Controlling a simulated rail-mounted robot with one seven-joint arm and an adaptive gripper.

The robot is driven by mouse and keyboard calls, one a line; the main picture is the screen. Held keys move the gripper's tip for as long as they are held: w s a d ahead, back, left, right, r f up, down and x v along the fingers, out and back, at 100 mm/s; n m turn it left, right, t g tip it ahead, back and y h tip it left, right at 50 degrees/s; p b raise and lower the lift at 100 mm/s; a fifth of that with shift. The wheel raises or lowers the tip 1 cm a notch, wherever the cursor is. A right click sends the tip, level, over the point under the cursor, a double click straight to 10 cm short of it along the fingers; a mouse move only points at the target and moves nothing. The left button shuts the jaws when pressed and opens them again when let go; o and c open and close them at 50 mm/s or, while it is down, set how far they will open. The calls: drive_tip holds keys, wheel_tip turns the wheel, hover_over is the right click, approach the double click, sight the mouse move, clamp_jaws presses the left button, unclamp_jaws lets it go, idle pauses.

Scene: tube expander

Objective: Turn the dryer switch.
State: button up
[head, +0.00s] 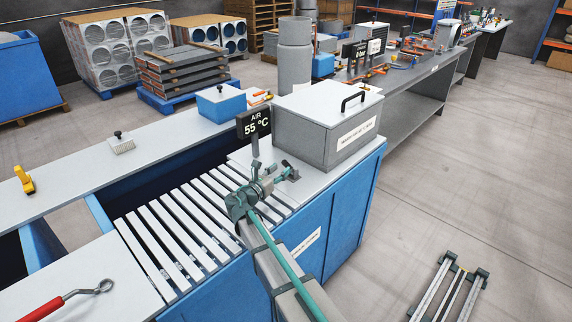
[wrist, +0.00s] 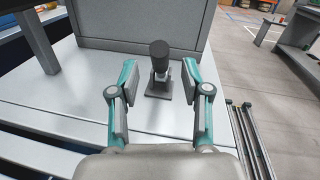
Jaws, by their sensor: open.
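The dryer switch (wrist: 160,62) is a dark round knob on a short stem and grey base plate. In the wrist view it stands upright on the light tabletop in front of the grey dryer box. My gripper (wrist: 160,85) is open, with one finger on each side of the switch. In the head view the switch (head: 288,167) shows small beside my gripper (head: 280,172), near the front of the dryer box (head: 310,135). The knob's exact turn angle is not clear.
A display reading AIR 55 °C (head: 254,123) stands left of the switch. White slats (head: 165,235) span the blue bench to the left. A red-handled tool (head: 65,300) lies at the front left. Open floor lies to the right.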

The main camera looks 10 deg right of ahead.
sight(286, 165)
drive_tip(key=shift+p+x, duration=0.3)
drive_tip(key=shift+x, duration=2.05)
clamp_jaws()
